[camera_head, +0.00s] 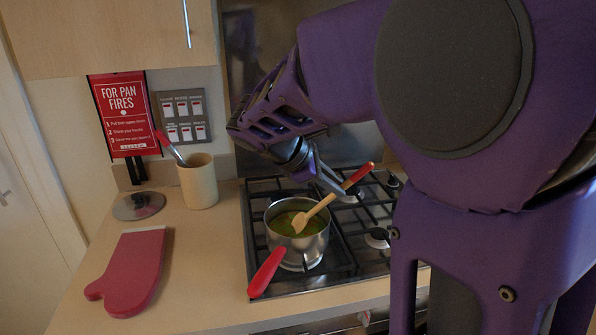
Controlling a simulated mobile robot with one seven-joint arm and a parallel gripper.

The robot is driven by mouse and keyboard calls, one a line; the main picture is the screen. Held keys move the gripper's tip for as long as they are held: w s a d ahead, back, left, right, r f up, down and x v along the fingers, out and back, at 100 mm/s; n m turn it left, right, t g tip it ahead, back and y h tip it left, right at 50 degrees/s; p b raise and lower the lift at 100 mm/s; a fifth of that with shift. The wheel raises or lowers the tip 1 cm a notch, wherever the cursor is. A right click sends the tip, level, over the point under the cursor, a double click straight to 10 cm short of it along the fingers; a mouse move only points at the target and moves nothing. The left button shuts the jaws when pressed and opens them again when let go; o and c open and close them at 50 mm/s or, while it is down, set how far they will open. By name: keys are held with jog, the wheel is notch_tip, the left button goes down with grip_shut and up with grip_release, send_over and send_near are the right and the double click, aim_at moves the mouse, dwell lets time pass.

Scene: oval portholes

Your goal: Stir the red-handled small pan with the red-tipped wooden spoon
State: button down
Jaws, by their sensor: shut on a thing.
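The small pan (298,248) is silver and stands on the left part of the hob, with its red handle (266,272) pointing toward the front left. Green and orange food (284,225) shows inside it. The wooden spoon (321,205) has a red tip (358,176) at its upper right end. Its bowl is low in the pan's opening, at the food. The spoon is tilted up to the right. My gripper (330,183) is above the pan's right rim, shut on the spoon's shaft. My fingertips are small in view and partly hidden.
A beige crock (198,182) with another red-tipped utensil (170,147) stands left of the hob. A glass lid (139,206) and red oven mitt (133,270) lie on the counter. The hob's right burners (377,238) hold no pan. The wall stands close behind.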

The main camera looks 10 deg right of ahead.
jog(key=shift+r, duration=0.1)
notch_tip(320, 180, up, 10)
jog(key=shift+r, duration=0.2)
dwell(0.5)
jog(key=shift+f, duration=0.1)
dwell(0.3)
